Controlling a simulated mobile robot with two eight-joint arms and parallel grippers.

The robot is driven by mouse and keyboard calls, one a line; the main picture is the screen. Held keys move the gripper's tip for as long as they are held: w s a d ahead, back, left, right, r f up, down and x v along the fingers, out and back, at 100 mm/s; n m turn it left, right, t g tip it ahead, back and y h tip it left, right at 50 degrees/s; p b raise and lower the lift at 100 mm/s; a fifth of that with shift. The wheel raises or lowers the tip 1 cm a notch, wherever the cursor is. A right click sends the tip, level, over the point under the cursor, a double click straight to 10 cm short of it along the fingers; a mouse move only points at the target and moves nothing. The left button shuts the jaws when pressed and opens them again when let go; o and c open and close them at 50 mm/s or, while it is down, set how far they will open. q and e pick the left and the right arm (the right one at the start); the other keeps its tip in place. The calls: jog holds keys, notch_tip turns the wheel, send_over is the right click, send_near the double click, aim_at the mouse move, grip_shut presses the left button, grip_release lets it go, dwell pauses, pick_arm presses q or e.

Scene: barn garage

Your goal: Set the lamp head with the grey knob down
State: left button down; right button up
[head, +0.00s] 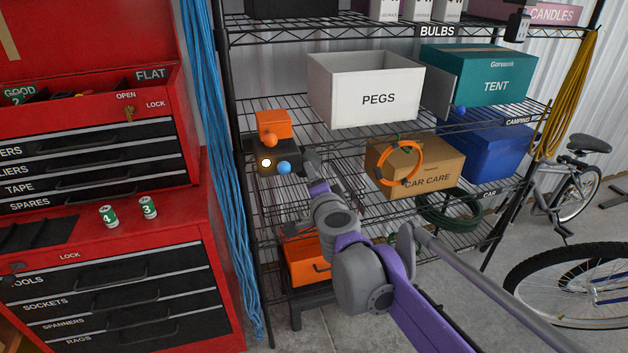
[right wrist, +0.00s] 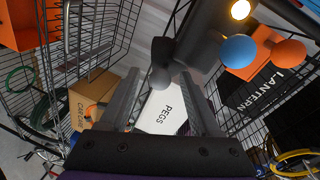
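In the right wrist view the lamp head (right wrist: 205,50) is a dark cylinder ending in the bright lens. A grey knob (right wrist: 160,77) on a dark arm shows beside it, just beyond and between my right fingertips. My right gripper (right wrist: 162,85) is open, with gaps beside the knob. In the head view it (head: 308,160) sits just right of the lantern. My left gripper is not seen.
The PEGS box (head: 365,92) is above right of the lantern, and the CAR CARE box (head: 420,166) with an orange ring is to its right. A shelf post (head: 238,130) and red tool chest (head: 100,250) stand left. An orange case (head: 303,262) is below.

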jog(key=v, duration=1)
jog(key=shift+s, duration=0.4)
jog(key=shift+r, duration=0.1)
